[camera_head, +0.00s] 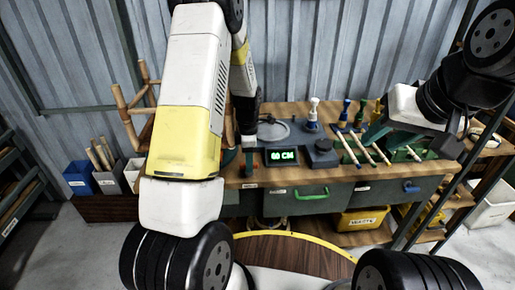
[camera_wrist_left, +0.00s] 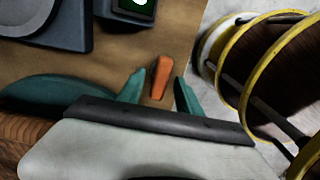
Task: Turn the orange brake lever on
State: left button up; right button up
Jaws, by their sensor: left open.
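The orange brake lever (camera_wrist_left: 162,70) stands out from the wooden bench top in the left wrist view, close to the bench's edge. My left gripper (camera_wrist_left: 158,84) is open, with one teal finger on each side of the lever and a visible gap to each. In the head view my left gripper (camera_head: 249,167) is small and partly hidden, low at the bench's front left. My right gripper (camera_head: 394,142) is over the right part of the bench, near the rods; its finger opening is unclear.
A box with a lit green display (camera_head: 282,157) stands right of my left gripper. A dark knob block (camera_head: 321,153), light rods (camera_head: 361,147) and upright tools (camera_head: 313,112) occupy the bench (camera_head: 290,178). A green drawer handle (camera_head: 311,194) is on its front. A yellow-rimmed round thing (camera_wrist_left: 232,62) lies beyond the edge.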

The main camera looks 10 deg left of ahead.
pick_arm(q)
jog(key=shift+f, duration=0.15)
grip_shut()
jog(key=shift+m, duration=0.3)
jog(key=m, duration=1)
jog(key=shift+m, duration=2.1)
